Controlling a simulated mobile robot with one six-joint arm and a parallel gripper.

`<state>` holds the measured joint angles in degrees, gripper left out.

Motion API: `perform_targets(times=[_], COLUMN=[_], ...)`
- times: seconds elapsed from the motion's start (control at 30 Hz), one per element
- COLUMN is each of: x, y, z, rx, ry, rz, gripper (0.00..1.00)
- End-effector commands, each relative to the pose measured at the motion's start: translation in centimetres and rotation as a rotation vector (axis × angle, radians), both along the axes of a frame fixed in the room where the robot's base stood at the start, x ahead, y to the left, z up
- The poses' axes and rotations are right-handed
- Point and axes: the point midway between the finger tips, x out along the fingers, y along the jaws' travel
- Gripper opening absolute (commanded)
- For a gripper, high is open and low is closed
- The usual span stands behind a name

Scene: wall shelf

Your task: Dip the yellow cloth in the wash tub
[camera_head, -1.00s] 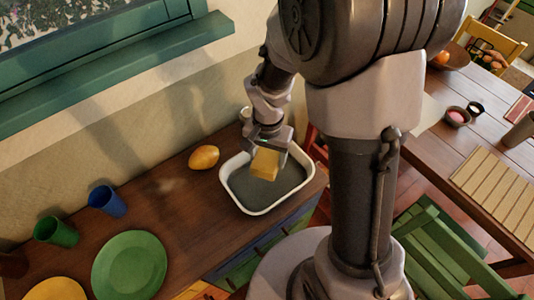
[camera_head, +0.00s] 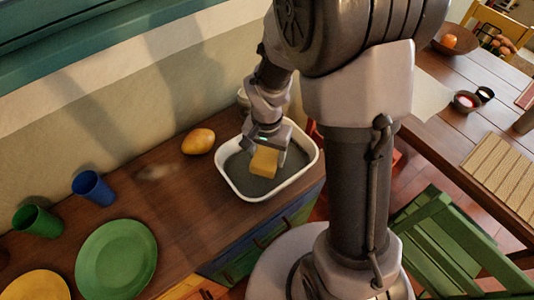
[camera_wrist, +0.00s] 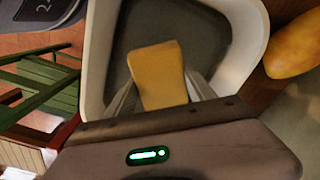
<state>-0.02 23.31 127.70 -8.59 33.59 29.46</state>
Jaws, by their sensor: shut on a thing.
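The yellow cloth (camera_head: 264,162) is a small folded block held between the fingers of my gripper (camera_head: 268,146). The wash tub (camera_head: 305,168) is a white-rimmed, rounded rectangular basin with a dark grey inside, standing on the wooden counter. In the head view the cloth appears within the tub's outline; I cannot tell whether it touches the bottom or any water. In the wrist view the cloth (camera_wrist: 158,75) sticks out between the fingers of my gripper (camera_wrist: 160,98), with the tub's rim (camera_wrist: 98,50) around it. My gripper is shut on the cloth.
A yellow-orange fruit (camera_head: 198,141) lies left of the tub. A blue cup (camera_head: 93,188), green cup (camera_head: 37,221), green plate (camera_head: 117,257) and yellow plate (camera_head: 38,286) stand further left. A green chair (camera_head: 440,245) is at right.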

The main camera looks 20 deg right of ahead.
Motion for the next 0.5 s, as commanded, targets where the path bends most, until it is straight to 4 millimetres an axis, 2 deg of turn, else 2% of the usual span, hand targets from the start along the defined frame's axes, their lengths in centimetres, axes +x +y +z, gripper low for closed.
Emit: perform_targets(times=[0.5], x=[0.0], y=[0.0], z=[-0.5], rx=[0.0], ry=[0.0], rz=[0.0], gripper=[0.3])
